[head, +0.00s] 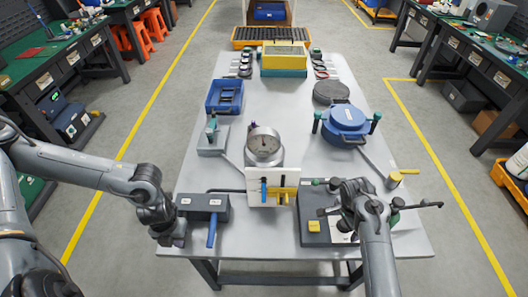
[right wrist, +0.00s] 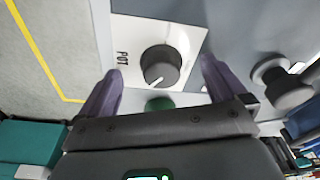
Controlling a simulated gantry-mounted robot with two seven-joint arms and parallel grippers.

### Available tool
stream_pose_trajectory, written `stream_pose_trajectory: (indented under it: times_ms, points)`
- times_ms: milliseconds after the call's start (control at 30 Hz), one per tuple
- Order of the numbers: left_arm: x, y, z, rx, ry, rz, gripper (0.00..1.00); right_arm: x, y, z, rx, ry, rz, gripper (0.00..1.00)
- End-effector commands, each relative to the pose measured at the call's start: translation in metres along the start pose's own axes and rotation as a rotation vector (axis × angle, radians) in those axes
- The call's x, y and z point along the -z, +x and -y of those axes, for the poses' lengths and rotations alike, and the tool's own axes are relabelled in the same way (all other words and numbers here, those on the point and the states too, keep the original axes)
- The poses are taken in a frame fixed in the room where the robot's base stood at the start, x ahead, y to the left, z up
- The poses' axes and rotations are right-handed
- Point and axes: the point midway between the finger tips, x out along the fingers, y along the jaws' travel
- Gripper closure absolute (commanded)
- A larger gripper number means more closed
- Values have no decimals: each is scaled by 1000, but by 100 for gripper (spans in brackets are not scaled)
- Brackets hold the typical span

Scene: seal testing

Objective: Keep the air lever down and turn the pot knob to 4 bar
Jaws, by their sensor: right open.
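The round dark pot knob (right wrist: 160,64) with a white pointer mark sits on a white plate labelled POT. In the right wrist view my right gripper (right wrist: 161,70) is open, with one finger on each side of the knob and gaps to it. In the head view my right wrist hides the knob on the dark control box (head: 313,229). A blue lever (head: 212,231) points toward the table's front edge from a dark box (head: 203,203) at front left. My left gripper (head: 172,234) is beside that box, left of the lever; its fingers are unclear.
A blue lidded pot (head: 346,122) is behind my right arm. A blue tray (head: 225,97) is at left.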

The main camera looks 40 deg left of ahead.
Motion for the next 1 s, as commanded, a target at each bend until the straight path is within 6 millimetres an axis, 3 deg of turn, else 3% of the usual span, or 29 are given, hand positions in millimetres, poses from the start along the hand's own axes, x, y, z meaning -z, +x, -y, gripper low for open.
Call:
stream_pose_trajectory:
  times_ms: [233, 700, 1000]
  points:
    - [0, 1, -1, -2, -1, -1, 100, 0, 0, 0, 16, -97, 0, 1]
    - [0, 1, -1, -3, 0, -2, 100, 1, -1, 0, 146, -960, -1, 1]
    - [1, 1, -1, -3, 0, -2, 100, 0, 0, 0, 177, -1165, -1, 1]
